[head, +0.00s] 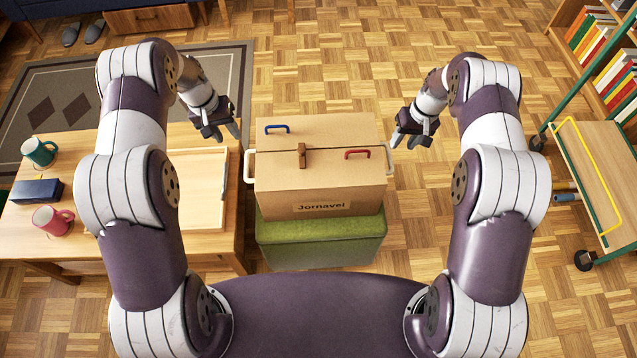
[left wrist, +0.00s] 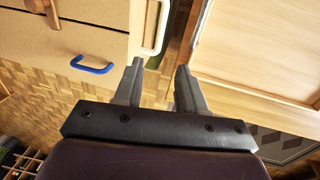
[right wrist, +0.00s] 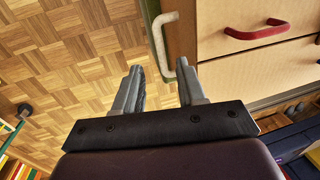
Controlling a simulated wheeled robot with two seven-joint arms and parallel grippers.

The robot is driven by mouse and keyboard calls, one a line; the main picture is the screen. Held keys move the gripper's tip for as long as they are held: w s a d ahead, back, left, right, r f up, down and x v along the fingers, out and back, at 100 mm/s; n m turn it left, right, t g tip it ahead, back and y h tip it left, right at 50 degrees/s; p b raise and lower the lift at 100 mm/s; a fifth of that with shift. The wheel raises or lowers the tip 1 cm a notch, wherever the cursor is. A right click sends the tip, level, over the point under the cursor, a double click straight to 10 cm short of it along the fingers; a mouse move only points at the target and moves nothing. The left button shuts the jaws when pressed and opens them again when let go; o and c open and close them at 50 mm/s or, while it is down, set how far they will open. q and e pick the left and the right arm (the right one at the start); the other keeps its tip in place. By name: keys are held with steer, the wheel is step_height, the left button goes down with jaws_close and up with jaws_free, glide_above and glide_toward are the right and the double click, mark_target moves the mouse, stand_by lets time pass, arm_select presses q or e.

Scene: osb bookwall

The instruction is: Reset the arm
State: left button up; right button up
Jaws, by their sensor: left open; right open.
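My left gripper (head: 226,131) is open and empty, in the air left of a closed wooden box (head: 320,206). In the left wrist view its fingers (left wrist: 158,82) are apart with nothing between them, close to the box's white side handle (left wrist: 156,28). My right gripper (head: 411,137) is open and empty, right of the box. In the right wrist view its fingers (right wrist: 158,88) are apart, near the other white side handle (right wrist: 164,45). The wrist views do not clearly show whether either gripper touches a handle.
The box stands on a green stool (head: 320,243). Its lid has a blue handle (head: 277,128), a red handle (head: 357,154) and a wooden latch (head: 302,156). A low table (head: 190,200) with mugs stands left. A wheeled cart (head: 598,180) stands right. Parquet floor is clear behind.

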steer(key=r, duration=0.3)
steer(key=shift+d+r, duration=0.4)
